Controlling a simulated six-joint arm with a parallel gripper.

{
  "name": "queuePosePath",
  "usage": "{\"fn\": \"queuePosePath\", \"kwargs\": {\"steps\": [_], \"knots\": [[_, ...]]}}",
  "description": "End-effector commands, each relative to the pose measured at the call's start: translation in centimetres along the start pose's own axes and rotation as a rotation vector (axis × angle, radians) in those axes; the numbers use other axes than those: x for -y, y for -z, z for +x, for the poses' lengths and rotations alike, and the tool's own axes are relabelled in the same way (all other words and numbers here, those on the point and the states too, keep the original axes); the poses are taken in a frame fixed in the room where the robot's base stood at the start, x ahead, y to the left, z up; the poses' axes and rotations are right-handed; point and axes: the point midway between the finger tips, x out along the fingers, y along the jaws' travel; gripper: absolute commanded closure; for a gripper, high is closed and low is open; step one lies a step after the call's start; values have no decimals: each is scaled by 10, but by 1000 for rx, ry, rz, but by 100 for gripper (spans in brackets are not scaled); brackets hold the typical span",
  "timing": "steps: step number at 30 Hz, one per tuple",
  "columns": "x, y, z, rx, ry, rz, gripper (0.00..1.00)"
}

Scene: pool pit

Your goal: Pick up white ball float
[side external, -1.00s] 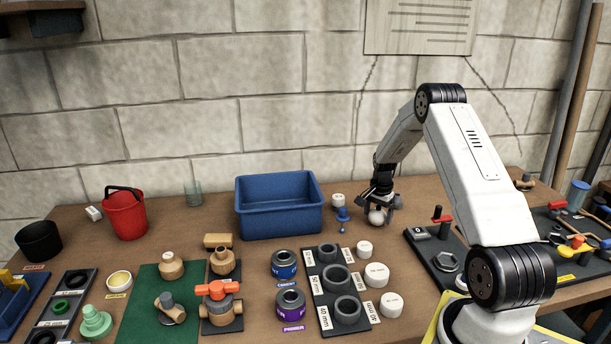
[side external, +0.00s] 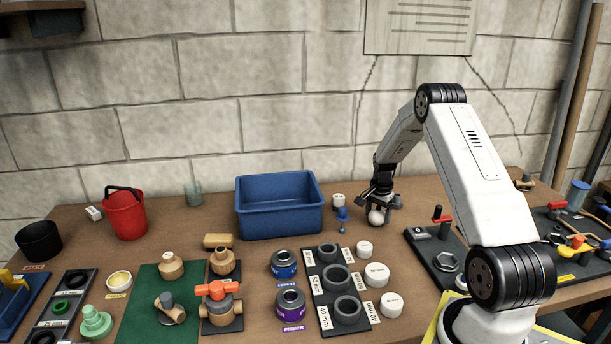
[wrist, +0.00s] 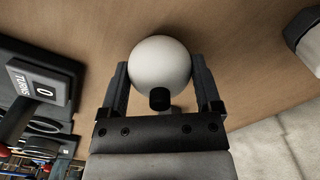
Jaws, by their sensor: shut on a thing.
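The white ball float (side external: 376,217) is a small white sphere near the back of the table, right of the blue bin. In the wrist view the ball float (wrist: 160,62) sits between the two fingers, with a short black stub on its near side. My gripper (side external: 380,208) points down at it and is shut on it; the gripper also shows in the wrist view (wrist: 162,80), one finger on each side. The ball appears at table level; I cannot tell whether it touches the wood.
A blue bin (side external: 279,222) stands left of my gripper. A dark board with a counter (side external: 420,234) lies to the right. Pipe rings on a dark tray (side external: 352,290) lie in front.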

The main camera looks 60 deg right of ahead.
Motion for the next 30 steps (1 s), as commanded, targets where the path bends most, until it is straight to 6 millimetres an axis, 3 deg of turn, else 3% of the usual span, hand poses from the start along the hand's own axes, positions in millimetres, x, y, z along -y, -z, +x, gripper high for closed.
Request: {"fn": "queuePosePath", "kwargs": {"steps": [8,14,30], "knots": [[0,0,-10,-1,1,0,73],[0,0,-32,-1,1,0,73],[-42,-29,-93,-2,2,0,73]]}}
